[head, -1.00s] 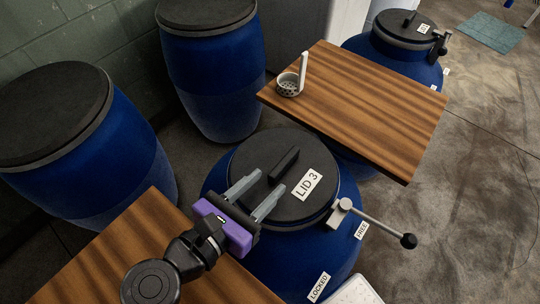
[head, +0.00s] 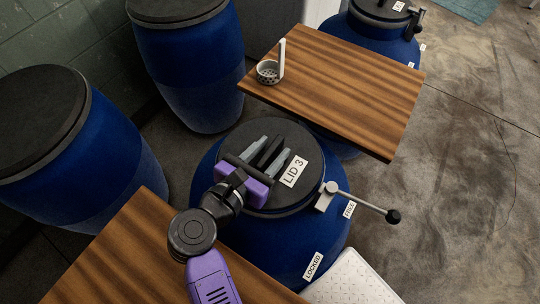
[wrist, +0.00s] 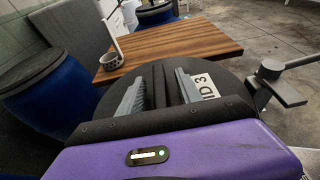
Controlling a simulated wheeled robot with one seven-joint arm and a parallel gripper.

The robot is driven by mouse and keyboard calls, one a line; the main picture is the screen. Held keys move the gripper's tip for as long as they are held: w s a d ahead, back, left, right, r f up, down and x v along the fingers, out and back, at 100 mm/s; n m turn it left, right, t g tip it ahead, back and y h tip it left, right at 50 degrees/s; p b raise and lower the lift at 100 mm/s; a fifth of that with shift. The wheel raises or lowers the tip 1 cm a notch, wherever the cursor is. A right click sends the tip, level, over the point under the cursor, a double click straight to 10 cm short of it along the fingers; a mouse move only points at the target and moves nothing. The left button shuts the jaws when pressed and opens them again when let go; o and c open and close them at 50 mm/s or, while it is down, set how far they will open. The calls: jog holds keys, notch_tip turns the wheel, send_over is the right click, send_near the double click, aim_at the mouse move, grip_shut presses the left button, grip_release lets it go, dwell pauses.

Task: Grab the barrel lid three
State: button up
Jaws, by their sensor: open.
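Barrel lid three (head: 313,170) is a round black lid with a white "LID 3" label (head: 294,171) and a raised black bar handle (head: 270,151). It sits on a blue barrel (head: 271,244). My gripper (head: 272,147) is open over the lid, with one grey finger on each side of the handle. The wrist view shows the handle (wrist: 159,85) between the two fingers, with gaps on both sides. I cannot tell whether the fingertips touch the lid. A lever clamp (head: 358,200) is on the barrel's right side, its arm pointing at the "FREE" tag (head: 349,209).
A wooden board (head: 340,90) with a white perforated cup (head: 268,72) lies behind the barrel. Another wooden surface (head: 120,255) is at the front left. Other blue barrels (head: 190,75) stand at left and back. A "LOCKED" tag (head: 313,266) is low on the barrel.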

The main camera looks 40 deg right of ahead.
grip_shut()
dwell(1.4)
